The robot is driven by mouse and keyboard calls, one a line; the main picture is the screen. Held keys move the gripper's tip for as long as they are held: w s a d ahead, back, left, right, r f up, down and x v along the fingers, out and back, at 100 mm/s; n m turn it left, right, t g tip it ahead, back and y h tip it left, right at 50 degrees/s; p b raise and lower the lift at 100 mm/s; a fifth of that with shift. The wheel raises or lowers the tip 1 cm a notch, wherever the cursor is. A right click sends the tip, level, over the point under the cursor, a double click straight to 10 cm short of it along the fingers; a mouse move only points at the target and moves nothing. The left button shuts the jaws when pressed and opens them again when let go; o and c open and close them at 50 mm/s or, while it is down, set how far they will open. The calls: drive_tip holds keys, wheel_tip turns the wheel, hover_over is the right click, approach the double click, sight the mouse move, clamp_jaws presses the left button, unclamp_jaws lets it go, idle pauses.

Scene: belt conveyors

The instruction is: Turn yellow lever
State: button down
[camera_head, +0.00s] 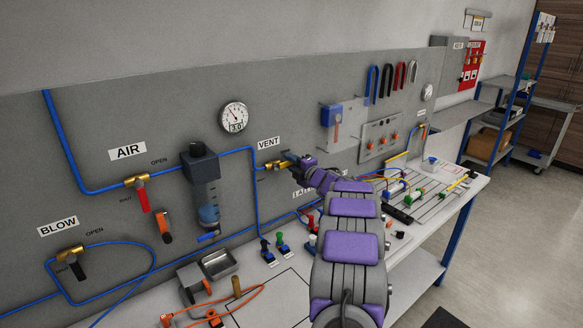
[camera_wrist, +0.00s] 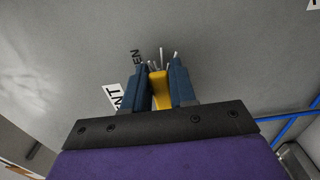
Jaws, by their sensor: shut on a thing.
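The yellow lever (camera_wrist: 160,90) shows in the wrist view between the two blue fingers of my gripper (camera_wrist: 160,78), which is shut on it. In the head view my gripper (camera_head: 296,162) is at the brass vent valve (camera_head: 276,165) on the grey panel, just below the VENT label (camera_head: 268,142). In that view the lever is mostly hidden by my gripper. The VENT label (camera_wrist: 114,97) is partly hidden behind the left finger in the wrist view.
The AIR valve with its red lever (camera_head: 144,200) and the BLOW valve with its black lever (camera_head: 78,268) are to the left. A filter unit (camera_head: 203,175) and a gauge (camera_head: 234,116) are nearby. Blue tubing (camera_head: 256,200) runs along the panel. A cluttered workbench (camera_head: 440,195) lies below.

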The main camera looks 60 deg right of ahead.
drive_tip(key=shift+w+a+f, duration=0.1)
drive_tip(key=shift+f, duration=0.15)
drive_tip(key=c, duration=1)
unclamp_jaws()
drive_tip(key=shift+a+r, duration=0.1)
drive_tip(key=shift+r, duration=0.1)
drive_tip(key=p+v, duration=0.2)
drive_tip(key=v, duration=1.5)
drive_tip(key=shift+s, duration=0.25)
